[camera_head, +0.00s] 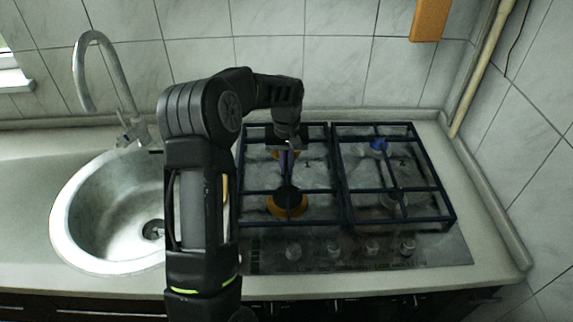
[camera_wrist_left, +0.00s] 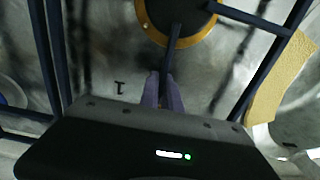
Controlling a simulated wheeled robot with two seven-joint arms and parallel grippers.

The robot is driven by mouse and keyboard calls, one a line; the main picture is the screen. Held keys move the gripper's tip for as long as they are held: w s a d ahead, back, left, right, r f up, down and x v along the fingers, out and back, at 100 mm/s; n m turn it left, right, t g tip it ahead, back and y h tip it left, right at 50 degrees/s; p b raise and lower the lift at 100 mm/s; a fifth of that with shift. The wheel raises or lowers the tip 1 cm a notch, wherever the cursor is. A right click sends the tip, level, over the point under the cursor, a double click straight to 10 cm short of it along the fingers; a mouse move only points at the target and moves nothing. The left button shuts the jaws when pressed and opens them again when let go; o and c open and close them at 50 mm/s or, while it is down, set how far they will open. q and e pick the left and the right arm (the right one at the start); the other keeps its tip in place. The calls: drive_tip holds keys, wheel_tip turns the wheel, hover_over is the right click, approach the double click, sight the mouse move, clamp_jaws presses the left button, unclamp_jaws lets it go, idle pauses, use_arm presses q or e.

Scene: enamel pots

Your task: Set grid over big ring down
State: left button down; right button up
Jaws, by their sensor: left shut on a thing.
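The dark blue left grid (camera_head: 315,191) spans the left pair of burners. The big ring (camera_head: 288,208), orange with a black cap, shows beneath its front half. My left gripper (camera_head: 287,160) points down at the middle of this grid. In the left wrist view, the purple fingers (camera_wrist_left: 163,92) are shut on a grid bar (camera_wrist_left: 173,45) that runs toward the orange-rimmed burner (camera_wrist_left: 180,22). The grid looks about level; I cannot tell whether its feet touch the hob. My right gripper is not in view.
The right grid (camera_head: 404,219) lies alongside, over a blue-capped burner (camera_head: 379,146) and another burner. Several knobs (camera_head: 333,248) line the hob's front. A round sink (camera_head: 90,225) with a tap (camera_head: 80,75) is at left. A tiled wall stands behind.

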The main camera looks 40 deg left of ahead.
use_arm(q)
drive_tip(key=c, duration=1.6)
unclamp_jaws()
drive_tip(key=shift+f, duration=0.1)
drive_tip(key=shift+o, duration=0.2)
wheel_tip(320, 180, up, 12)
drive_tip(key=b, duration=0.1)
drive_tip(key=shift+s, duration=0.1)
